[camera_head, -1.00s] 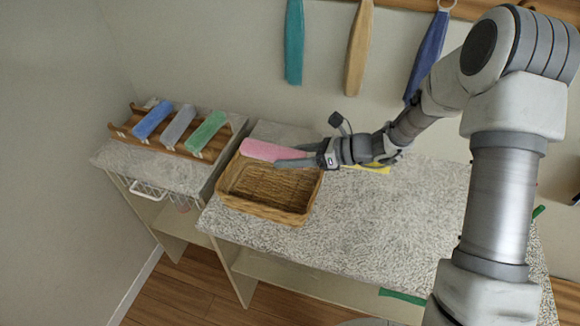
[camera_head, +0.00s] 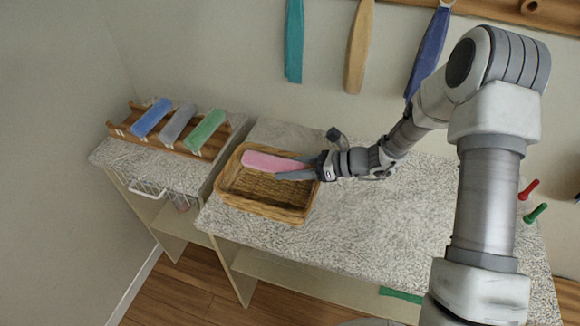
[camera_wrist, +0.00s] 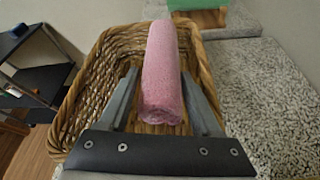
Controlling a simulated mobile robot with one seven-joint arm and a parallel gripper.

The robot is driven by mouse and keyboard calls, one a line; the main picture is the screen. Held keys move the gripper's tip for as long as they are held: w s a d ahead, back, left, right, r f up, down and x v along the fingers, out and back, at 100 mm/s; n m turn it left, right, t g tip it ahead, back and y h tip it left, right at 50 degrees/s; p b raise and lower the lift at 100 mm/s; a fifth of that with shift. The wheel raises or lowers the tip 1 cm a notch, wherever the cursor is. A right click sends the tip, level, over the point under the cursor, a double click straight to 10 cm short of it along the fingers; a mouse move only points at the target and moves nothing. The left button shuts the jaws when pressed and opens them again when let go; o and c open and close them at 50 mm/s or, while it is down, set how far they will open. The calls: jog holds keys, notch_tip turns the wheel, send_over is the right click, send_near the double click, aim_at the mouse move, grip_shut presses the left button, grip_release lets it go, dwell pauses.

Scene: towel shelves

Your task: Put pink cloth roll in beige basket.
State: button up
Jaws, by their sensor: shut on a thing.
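The pink cloth roll (camera_head: 272,162) is held lengthwise in my gripper (camera_head: 290,170), which is shut on it. The wrist view shows the pink roll (camera_wrist: 162,75) between the two grey fingers of my gripper (camera_wrist: 160,95). The beige wicker basket (camera_head: 262,207) stands on the left end of the speckled counter. The roll is over the basket opening, toward its back side. In the wrist view the basket rim (camera_wrist: 88,75) surrounds the roll and fingers. I cannot tell whether the roll touches the basket floor.
A wooden rack (camera_head: 122,132) with blue, grey and green rolls stands on the lower counter at left. Towels, including a teal one (camera_head: 294,45), hang on the wall behind. The counter (camera_head: 370,220) right of the basket is clear. Red and green pegs (camera_head: 530,190) are at far right.

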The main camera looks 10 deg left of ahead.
jog(key=o, duration=1.4)
jog(key=shift+c, duration=0.2)
